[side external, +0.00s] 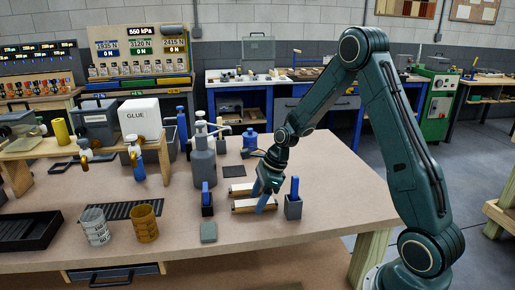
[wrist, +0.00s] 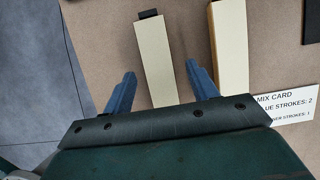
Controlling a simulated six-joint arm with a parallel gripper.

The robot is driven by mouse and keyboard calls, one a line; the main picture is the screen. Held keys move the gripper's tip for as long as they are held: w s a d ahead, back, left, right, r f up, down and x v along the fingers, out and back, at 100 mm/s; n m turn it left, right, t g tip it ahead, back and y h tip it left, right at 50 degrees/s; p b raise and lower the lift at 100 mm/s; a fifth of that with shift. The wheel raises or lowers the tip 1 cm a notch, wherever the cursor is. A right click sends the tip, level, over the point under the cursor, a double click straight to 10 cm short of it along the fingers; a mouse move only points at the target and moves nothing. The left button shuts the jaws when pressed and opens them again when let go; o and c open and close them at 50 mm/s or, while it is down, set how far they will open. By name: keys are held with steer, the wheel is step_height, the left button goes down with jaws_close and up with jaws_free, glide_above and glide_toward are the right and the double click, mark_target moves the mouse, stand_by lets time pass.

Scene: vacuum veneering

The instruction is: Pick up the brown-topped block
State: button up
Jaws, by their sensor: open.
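Two long pale blocks lie side by side on the bench. In the wrist view, one block (wrist: 157,62) has a cream upper face and a dark piece at its far end. I cannot tell surely which is the brown-topped one. In the side view the blocks show as a rear block (side external: 239,189) and a front block (side external: 243,206). My gripper (wrist: 160,74) is open, with its blue fingers on either side of the first block. It also shows low over the blocks in the side view (side external: 265,202).
A grey holder (side external: 293,209) with a blue handle stands right of the blocks, and a dark holder (side external: 207,208) stands left. A grey pump bottle (side external: 203,160) is behind left. A mix card (wrist: 288,104) lies at the right. A grey pad (side external: 208,232) lies in front.

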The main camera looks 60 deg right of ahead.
steer(key=shift+c, duration=0.2)
steer(key=c, duration=1)
steer(key=shift+r, duration=0.1)
step_height(320, 180, up, 20)
steer(key=shift+f, duration=0.1)
stand_by(0.7)
